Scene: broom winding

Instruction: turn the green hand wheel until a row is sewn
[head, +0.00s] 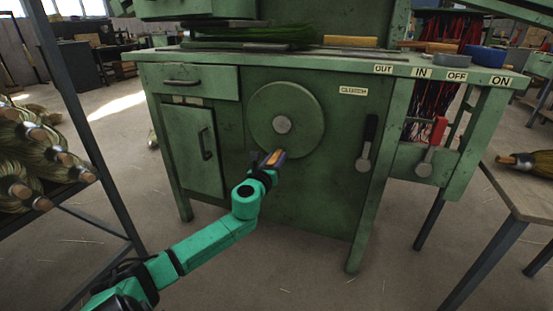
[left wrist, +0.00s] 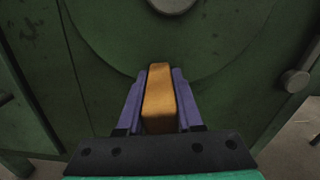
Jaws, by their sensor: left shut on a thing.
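The green hand wheel (head: 300,105) is a flat round disc on the front of the green machine, with a grey hub (head: 281,124) at its middle. My left gripper (head: 272,159) is at the wheel's lower edge. In the left wrist view, its purple fingers (left wrist: 159,88) are shut on an orange-brown wooden handle (left wrist: 158,98). The handle sits in front of the lower part of the wheel, which also shows in that view (left wrist: 215,45). Where the handle joins the wheel is hidden. My right gripper is not in view.
A dark lever (head: 368,145) and a red-handled lever (head: 432,145) are right of the wheel. A cabinet door (head: 192,150) is on the left. A rack with broom heads (head: 30,150) stands at far left, a table (head: 530,195) at right. The floor in front is mostly clear.

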